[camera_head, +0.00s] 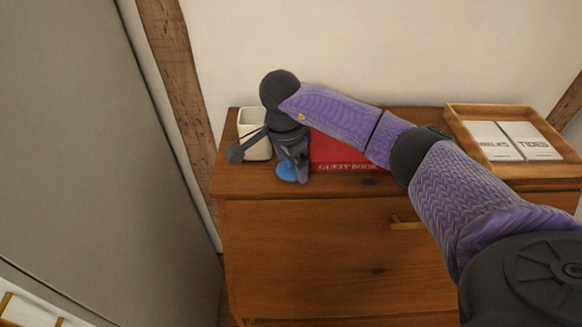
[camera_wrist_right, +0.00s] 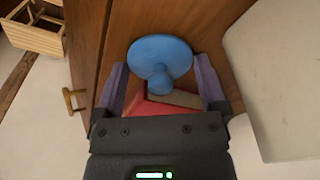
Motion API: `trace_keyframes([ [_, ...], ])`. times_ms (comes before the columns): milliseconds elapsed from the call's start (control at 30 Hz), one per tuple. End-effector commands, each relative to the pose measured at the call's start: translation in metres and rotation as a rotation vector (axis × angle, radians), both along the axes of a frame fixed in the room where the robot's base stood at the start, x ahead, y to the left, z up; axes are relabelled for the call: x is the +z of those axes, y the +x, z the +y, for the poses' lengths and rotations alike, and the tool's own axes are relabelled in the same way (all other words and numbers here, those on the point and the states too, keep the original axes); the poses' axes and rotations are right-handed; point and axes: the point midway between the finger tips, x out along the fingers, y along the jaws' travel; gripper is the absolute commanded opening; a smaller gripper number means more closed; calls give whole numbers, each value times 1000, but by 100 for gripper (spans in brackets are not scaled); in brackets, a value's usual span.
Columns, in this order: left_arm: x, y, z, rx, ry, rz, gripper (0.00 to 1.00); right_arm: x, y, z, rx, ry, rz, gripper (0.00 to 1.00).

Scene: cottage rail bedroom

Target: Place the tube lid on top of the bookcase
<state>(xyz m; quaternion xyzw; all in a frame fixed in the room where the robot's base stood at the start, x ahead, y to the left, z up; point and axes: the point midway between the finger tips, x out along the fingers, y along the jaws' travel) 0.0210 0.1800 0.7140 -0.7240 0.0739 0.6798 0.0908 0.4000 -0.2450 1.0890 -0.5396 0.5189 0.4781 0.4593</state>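The blue tube lid (camera_head: 287,171) lies near the left front of the wooden dresser top, partly hidden by my right gripper in the head view. In the right wrist view the lid (camera_wrist_right: 160,52) shows as a round disc with a short knob pointing towards the gripper. My right gripper (camera_head: 291,163) points down over the lid. My left gripper is not in view. No bookcase is clearly identifiable apart from this wooden drawer unit (camera_head: 330,235).
A red guest book (camera_head: 345,155) lies right beside my gripper, under my forearm. A white cup (camera_head: 255,145) stands just left of it at the back. A wooden tray (camera_head: 455,125) with cards is at the right. A grey panel (camera_head: 95,160) rises at the left.

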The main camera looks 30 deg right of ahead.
Motion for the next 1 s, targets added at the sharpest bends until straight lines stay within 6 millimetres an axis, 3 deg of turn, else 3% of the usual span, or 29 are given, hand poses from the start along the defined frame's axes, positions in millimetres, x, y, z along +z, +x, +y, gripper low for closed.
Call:
trace_keyframes([
  [33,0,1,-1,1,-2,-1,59,0,0,0,0,0,0,79],
  [300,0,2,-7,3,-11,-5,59,0,0,0,0,0,0,22],
  [500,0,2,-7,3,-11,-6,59,2,0,0,-1,0,-1,20],
  [633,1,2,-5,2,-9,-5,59,15,1,0,-1,0,-3,20],
  [767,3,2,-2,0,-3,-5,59,44,1,0,-1,0,-6,20],
  [1000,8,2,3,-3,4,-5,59,117,1,0,0,0,-7,20],
])
